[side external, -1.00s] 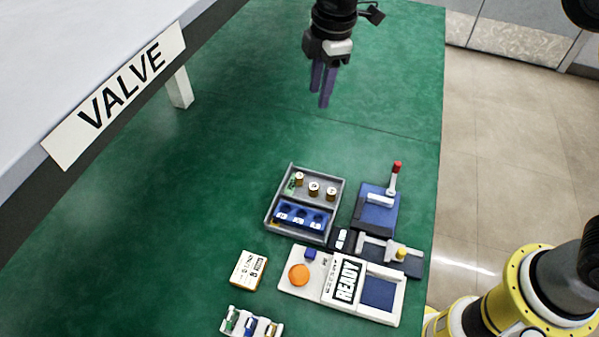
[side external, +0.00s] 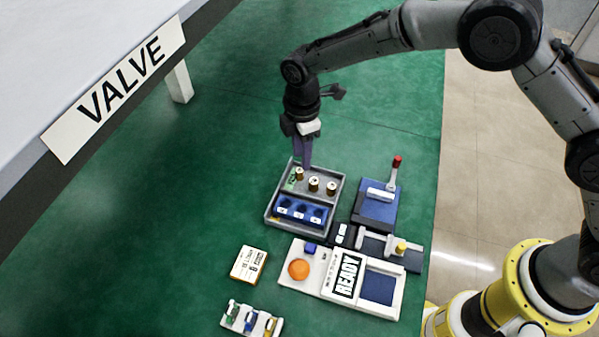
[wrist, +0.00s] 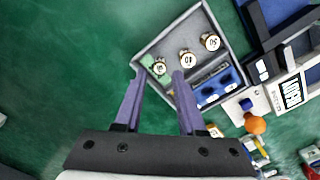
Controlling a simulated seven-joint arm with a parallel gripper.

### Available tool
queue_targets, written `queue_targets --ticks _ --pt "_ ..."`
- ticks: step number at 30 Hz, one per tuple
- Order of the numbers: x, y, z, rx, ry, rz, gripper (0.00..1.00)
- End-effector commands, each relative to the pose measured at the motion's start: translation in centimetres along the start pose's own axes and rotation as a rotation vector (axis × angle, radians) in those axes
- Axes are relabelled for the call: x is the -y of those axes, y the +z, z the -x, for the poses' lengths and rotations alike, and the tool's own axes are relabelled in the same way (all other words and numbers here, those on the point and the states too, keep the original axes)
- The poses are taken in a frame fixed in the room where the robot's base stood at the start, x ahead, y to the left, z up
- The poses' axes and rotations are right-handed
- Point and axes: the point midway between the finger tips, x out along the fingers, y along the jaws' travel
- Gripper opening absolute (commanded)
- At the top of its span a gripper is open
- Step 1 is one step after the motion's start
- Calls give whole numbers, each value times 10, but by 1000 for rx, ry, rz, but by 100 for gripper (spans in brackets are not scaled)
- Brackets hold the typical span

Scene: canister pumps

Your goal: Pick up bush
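Three brass-coloured bushes with pale numbered tops stand in a row in the grey tray (side external: 269,222): the left bush (side external: 299,174), the middle bush (side external: 314,185) and the right bush (side external: 331,188). My gripper (side external: 306,164) is above the tray's back edge, close to the left bush. In the wrist view my gripper (wrist: 158,74) is open and empty. There the nearest bush (wrist: 160,67) appears between the two purple fingertips, beyond them. The middle bush (wrist: 187,59) and far bush (wrist: 210,41) show to the right.
A blue block with holes (side external: 304,213) fills the tray's front half. A blue fixture with a red-tipped lever (side external: 377,206) stands to the right. A white panel reading READY (side external: 345,276) is in front, with an orange button (side external: 299,269).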

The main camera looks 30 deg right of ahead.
Motion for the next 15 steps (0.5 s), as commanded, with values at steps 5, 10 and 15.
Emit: queue_targets --ticks 5,10,15 --pt "1 -5 -27 3 -4 0 40" --pt "1 -5 -45 1 -2 0 40" --pt "0 -5 -49 1 -1 0 40"
